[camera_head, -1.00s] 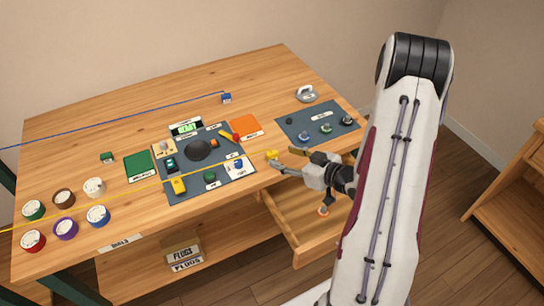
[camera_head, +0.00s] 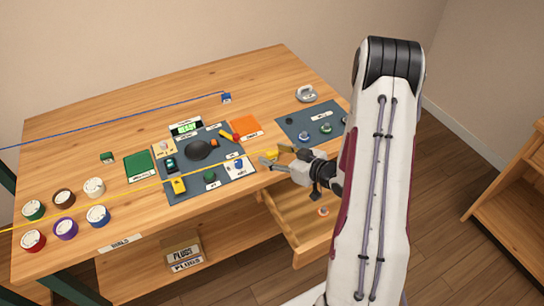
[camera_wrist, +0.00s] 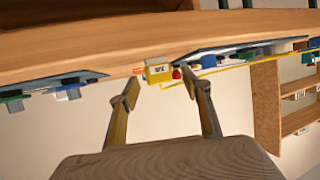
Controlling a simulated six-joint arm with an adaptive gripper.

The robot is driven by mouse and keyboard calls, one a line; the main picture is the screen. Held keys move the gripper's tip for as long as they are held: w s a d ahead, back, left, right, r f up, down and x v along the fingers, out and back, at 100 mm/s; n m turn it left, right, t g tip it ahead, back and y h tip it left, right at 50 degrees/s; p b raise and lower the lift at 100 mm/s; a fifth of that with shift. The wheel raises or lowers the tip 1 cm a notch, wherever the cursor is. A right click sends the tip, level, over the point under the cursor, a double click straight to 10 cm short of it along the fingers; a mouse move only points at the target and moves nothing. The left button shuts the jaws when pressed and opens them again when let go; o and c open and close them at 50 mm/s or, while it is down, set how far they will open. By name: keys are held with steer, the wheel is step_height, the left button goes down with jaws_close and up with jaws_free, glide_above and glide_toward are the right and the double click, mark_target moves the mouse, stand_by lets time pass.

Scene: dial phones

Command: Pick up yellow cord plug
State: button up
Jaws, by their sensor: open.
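The yellow cord plug (camera_head: 272,154) sits near the front edge of the wooden table, with its yellow cord running off to the left. In the wrist view the plug (camera_wrist: 158,73) is a yellow block with a white label. It lies ahead of and between my open fingers, with gaps on both sides. My gripper (camera_head: 279,158) is at the table's front edge, reaching in from the right, with its fingertips around or just short of the plug. In the wrist view my gripper (camera_wrist: 163,88) is open and empty.
A dark panel (camera_head: 170,192) with a dial, switches and coloured plugs lies left of the plug. A second dark panel (camera_head: 312,120) lies behind right, with an orange sheet (camera_head: 245,127) nearby. An open drawer (camera_head: 300,228) juts out below. Several coloured round pots stand at left.

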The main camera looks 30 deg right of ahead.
steer(key=shift+x, duration=0.85)
steer(key=c, duration=1.1)
